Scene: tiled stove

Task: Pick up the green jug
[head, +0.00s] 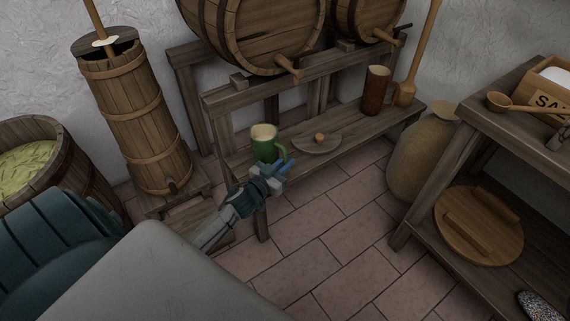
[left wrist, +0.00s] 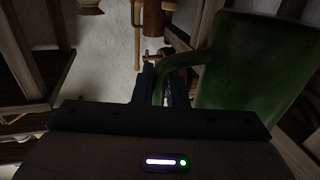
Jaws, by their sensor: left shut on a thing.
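The green jug (head: 264,146) is upright at the left end of the low wooden bench (head: 376,130), its pale inside showing at the top. Its handle is on the right side. My left gripper (head: 284,169) is at that handle. In the left wrist view the jug (left wrist: 252,72) fills the right side, and the fingers (left wrist: 163,85) are shut with the handle between them. Whether the jug rests on the bench or is just above it, I cannot tell. My right gripper is not in view.
A board (head: 317,145) with a small round thing (head: 319,138) lies right of the jug. A brown mug (head: 376,91) stands further right. Barrels (head: 262,30) lie above the bench. The tiled floor (head: 320,235) in front is clear.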

